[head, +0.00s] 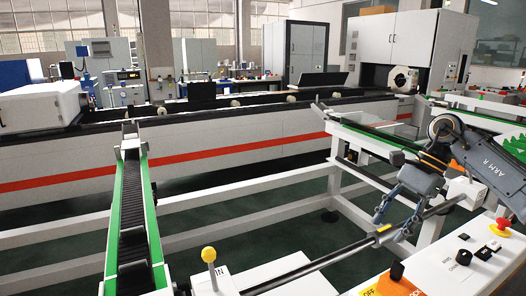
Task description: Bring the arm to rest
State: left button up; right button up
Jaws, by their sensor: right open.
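My right arm comes in from the right edge, and its right gripper (394,217) hangs at the right of the head view. My left gripper is not in view.
A control panel with a red stop button (503,227) and an orange switch (397,271) is at lower right. A yellow-knobbed lever (208,255) stands at front centre. A green-edged conveyor (132,205) is at left. A long machine with a red stripe (190,157) crosses behind.

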jog(key=w+a+f+m+t+y, duration=0.1)
jog(key=a+f+y, duration=0.2)
jog(key=a, duration=0.7)
jog(key=w+a+f+m+y, duration=0.1)
jog(key=a+f+y, duration=0.15)
jog(key=a, duration=0.75)
jog(key=s+a+r+m+t+y, duration=0.1)
jog(key=a+r+m+t+y, duration=0.3)
jog(key=a+m+t+y, duration=0.65)
jog(key=s+d+f+m+t+h, duration=0.25)
jog(key=d+f+m+h, duration=0.55)
jog(key=m, duration=0.8)
jog(key=s+d+f+m+t+h, duration=0.1)
jog(key=d+f+m+t+h, duration=0.35)
jog(key=m+h, duration=0.95)
jog(key=s+d+f+m+g, duration=0.4)
jog(key=s+f+m+g, duration=0.4)
jog(key=s, duration=0.6)
jog(key=s+d+f+m+g, duration=0.4)
jog(key=s+f+m+g, duration=0.2)
jog(key=s+f, duration=0.65)
jog(key=s+f+g, duration=0.1)
jog(key=s+f, duration=0.2)
jog(key=f, duration=2.3)
jog(key=s+d+f+g, duration=0.1)
jog(key=s+d+f, duration=0.1)
jog(key=s+f, duration=1.2)
jog(key=shift+s+d+f+y, duration=0.2)
jog(key=shift+s+f+y, duration=0.1)
jog(key=shift+s, duration=0.8)
